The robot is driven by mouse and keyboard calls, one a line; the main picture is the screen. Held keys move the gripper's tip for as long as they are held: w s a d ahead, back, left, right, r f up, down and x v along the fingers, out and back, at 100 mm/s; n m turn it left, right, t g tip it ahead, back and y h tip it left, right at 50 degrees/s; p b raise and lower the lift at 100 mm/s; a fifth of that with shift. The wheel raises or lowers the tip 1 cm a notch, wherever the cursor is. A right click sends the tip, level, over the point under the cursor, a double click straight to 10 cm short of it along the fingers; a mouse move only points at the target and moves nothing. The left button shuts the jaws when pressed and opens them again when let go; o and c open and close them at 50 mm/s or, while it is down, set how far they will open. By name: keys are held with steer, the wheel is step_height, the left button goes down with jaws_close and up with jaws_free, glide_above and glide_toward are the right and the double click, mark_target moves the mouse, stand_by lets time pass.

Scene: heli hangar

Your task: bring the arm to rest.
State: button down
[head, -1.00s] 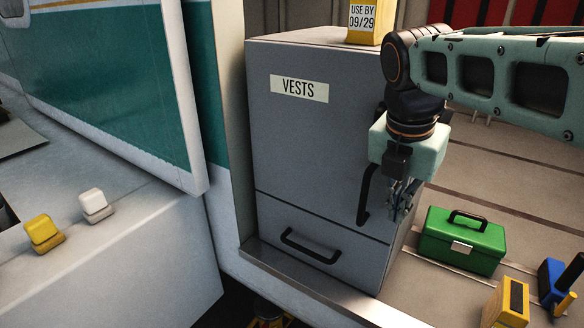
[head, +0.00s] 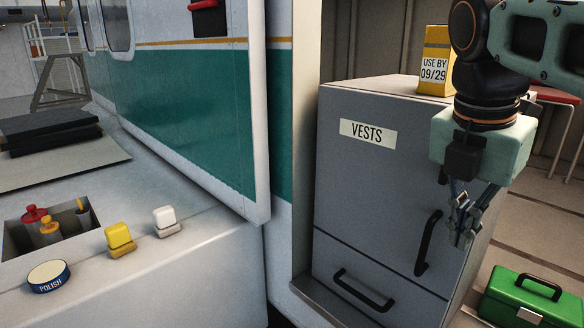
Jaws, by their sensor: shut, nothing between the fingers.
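My gripper (head: 461,238) hangs from my arm at the right of the head view, pointing down. Its fingers are shut with nothing between them. It is in front of the right part of the grey cabinet (head: 345,215) labelled VESTS, close to the black vertical door handle (head: 428,243). I cannot tell whether it touches the cabinet. My arm hides part of the cabinet's upper right side. The cabinet's door and lower drawer look closed.
A yellow box (head: 436,62) stands on the cabinet. A green toolbox (head: 522,297) sits at the lower right. On the grey counter (head: 190,265) at left are a polish tin (head: 49,276), a yellow block (head: 120,239), a white block (head: 166,221) and a recess with bottles.

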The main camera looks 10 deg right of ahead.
steer(key=a+f+m+t+y, duration=0.1)
steer(key=a+f+m+t, duration=0.1)
steer(key=a+f+m, duration=0.5)
steer(key=a+f+m+t+y, duration=0.1)
steer(key=a+f+m, duration=0.6)
steer(key=m, duration=0.9)
steer(key=shift+w+a+t, duration=0.3)
steer(key=shift+a+t, duration=0.3)
steer(key=shift+a, duration=1.05)
